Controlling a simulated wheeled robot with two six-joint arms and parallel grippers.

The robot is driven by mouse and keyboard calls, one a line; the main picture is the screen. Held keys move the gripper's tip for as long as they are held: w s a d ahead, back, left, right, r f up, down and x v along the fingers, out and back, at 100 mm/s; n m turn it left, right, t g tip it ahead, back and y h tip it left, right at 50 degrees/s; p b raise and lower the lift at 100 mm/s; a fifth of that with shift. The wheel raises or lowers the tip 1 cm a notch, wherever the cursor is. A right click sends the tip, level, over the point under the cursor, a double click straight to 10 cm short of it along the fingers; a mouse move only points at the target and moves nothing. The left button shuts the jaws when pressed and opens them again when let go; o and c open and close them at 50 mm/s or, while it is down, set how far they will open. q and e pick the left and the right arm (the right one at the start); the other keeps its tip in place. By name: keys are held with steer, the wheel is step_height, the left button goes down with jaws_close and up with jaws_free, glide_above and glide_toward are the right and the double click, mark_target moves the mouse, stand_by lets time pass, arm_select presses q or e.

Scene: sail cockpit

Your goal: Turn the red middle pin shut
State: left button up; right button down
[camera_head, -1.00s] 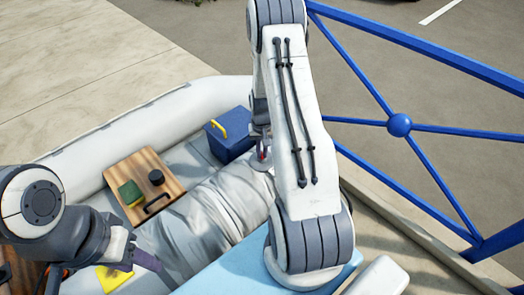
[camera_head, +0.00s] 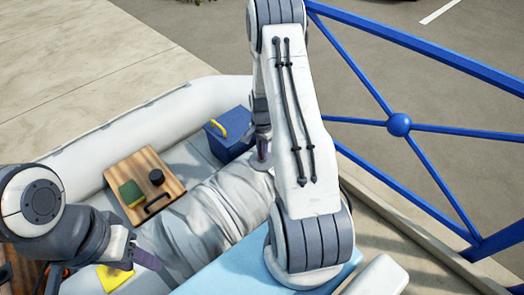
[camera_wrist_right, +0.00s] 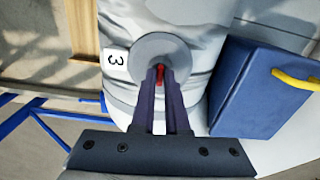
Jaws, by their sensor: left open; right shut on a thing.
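The red pin (camera_wrist_right: 161,76) stands out from a round grey disc (camera_wrist_right: 165,48) on the pale fabric bundle. A white label with a 3 (camera_wrist_right: 116,62) sits beside the disc. In the right wrist view my right gripper (camera_wrist_right: 161,78) has its purple fingers close together at the disc, shut on the red pin, which shows between the tips. In the head view my right gripper (camera_head: 262,152) reaches down to the far end of the bundle (camera_head: 215,215), and the pin is hidden there. My left gripper (camera_head: 140,258) is open and empty over the near left.
A wooden board (camera_head: 128,170) carries a green-and-yellow sponge and a black round thing. A yellow piece (camera_head: 114,278) lies near the left gripper. Blue railing (camera_head: 440,130) stands at the right.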

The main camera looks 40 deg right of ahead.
steer(key=shift+w+d+m, duration=0.1)
steer(key=shift+m, duration=0.4)
steer(key=c, duration=1)
jaws_free()
steer(key=shift+o, duration=0.2)
steer(key=shift+r, duration=0.1)
step_height(320, 180, up, 10)
steer(key=shift+r+b, duration=0.15)
steer(key=shift+b, duration=0.15)
